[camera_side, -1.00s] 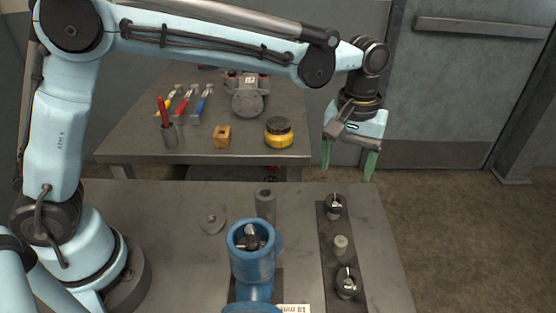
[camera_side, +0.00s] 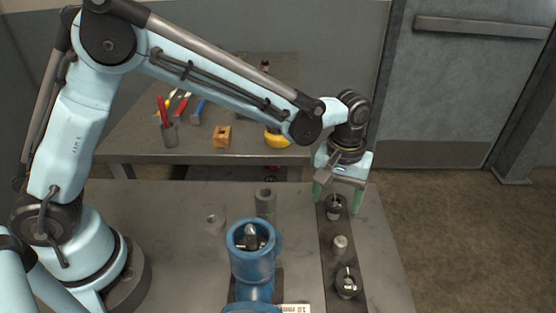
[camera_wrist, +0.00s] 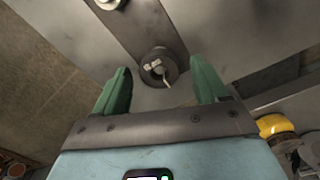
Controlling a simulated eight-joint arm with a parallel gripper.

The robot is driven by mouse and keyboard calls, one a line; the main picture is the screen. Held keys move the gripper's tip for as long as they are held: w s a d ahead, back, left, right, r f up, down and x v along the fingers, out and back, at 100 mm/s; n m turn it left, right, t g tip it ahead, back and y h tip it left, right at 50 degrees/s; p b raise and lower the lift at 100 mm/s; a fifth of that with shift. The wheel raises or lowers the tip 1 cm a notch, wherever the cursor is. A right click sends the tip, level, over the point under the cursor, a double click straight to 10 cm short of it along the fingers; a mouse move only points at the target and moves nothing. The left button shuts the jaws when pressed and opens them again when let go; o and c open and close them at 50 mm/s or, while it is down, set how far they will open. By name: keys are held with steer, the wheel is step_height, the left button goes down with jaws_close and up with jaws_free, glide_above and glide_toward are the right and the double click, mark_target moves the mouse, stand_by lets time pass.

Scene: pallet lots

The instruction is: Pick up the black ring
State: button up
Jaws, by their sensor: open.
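A black ring (camera_side: 334,208) with a pale tag sits at the far end of the dark strip (camera_side: 342,262). A second black ring-like piece (camera_side: 347,286), also tagged, sits at the strip's near end. My gripper (camera_side: 339,196) is open, pointing down over the far ring, with a green finger to each side of it. In the wrist view the ring (camera_wrist: 158,68) shows between the fingertips of my gripper (camera_wrist: 160,72), apart from both. Whether the tips reach down to its height I cannot tell.
A short grey cylinder (camera_side: 340,244) stands mid-strip between the two black pieces. A blue pipe fitting (camera_side: 252,268) stands to the left, with a grey cylinder (camera_side: 265,202) behind it. The back table (camera_side: 140,140) holds tools, a wooden block (camera_side: 222,137) and a yellow jar (camera_side: 275,138).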

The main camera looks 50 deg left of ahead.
steer(key=c, duration=1.1)
steer(key=shift+c, duration=0.2)
steer(key=shift+r, duration=0.1)
steer(key=shift+r, duration=0.45)
steer(key=r, duration=0.2)
steer(key=s+r, duration=0.1)
steer(key=shift+d+r, duration=0.35)
steer(key=s+d+r, duration=0.6)
steer(key=s+r, duration=0.1)
steer(key=s, duration=0.2)
steer(key=s+a+r+m, duration=0.1)
steer(key=s+r+m, duration=0.2)
steer(key=s+m, duration=0.1)
steer(key=s+a+r+m, duration=0.2)
steer(key=s+r+m, duration=0.1)
steer(key=s+m, duration=0.1)
steer(key=s+a+r+m, duration=0.2)
steer(key=s+r+m, duration=0.1)
steer(key=s+m, duration=0.1)
steer(key=shift+s, duration=0.35)
